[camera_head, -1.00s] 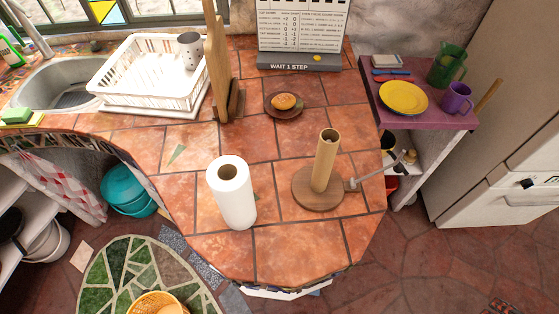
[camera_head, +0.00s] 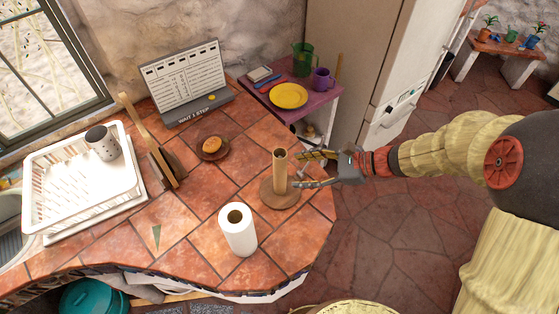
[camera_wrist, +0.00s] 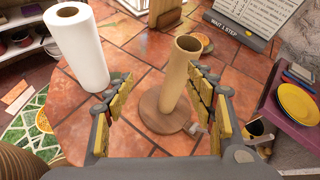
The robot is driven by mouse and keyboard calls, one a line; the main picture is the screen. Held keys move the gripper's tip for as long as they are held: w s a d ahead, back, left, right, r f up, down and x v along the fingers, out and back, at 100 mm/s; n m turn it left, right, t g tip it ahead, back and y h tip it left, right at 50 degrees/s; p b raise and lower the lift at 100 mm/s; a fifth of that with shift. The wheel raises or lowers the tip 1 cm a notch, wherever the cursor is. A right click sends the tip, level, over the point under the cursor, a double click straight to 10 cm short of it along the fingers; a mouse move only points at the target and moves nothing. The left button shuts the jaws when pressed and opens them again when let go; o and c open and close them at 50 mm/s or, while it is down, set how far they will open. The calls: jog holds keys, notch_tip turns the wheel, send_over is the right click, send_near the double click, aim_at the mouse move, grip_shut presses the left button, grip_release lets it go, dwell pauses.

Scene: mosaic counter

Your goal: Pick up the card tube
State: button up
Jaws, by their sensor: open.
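The card tube (camera_head: 280,170) is a plain brown hollow cylinder. It stands upright on a round wooden base (camera_head: 268,197) on the tiled counter. My gripper (camera_head: 300,170) is open and just right of the tube in the head view, with its fingers toward it. In the wrist view the tube (camera_wrist: 177,78) rises beyond my open gripper (camera_wrist: 160,85), nearer the right finger. The fingers are yellow-padded and hold nothing. Whether either finger touches the tube I cannot tell. The wooden base (camera_wrist: 160,112) shows below it.
A white paper roll (camera_head: 238,230) stands near the tube, left of my gripper in the wrist view. Behind are a small plate with a bun (camera_head: 211,146), a wooden board (camera_head: 148,140) and a sign (camera_head: 188,82). A purple shelf (camera_head: 318,98) with dishes adjoins the counter.

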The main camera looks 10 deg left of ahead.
aim_at(280, 164)
jog(key=w+m, duration=0.1)
jog(key=w+m+t+y+p, duration=0.1)
jog(key=shift+w+a+f+m, duration=0.2)
jog(key=shift+w+a+m, duration=0.1)
jog(key=shift+a, duration=0.05)
jog(key=shift+m, duration=0.3)
jog(key=x, duration=0.5)
jog(key=f+x, duration=0.1)
jog(key=x, duration=0.2)
jog(key=shift+w+d, duration=0.2)
jog(key=shift+w, duration=0.1)
jog(key=c, duration=0.3)
jog(key=c, duration=0.7)
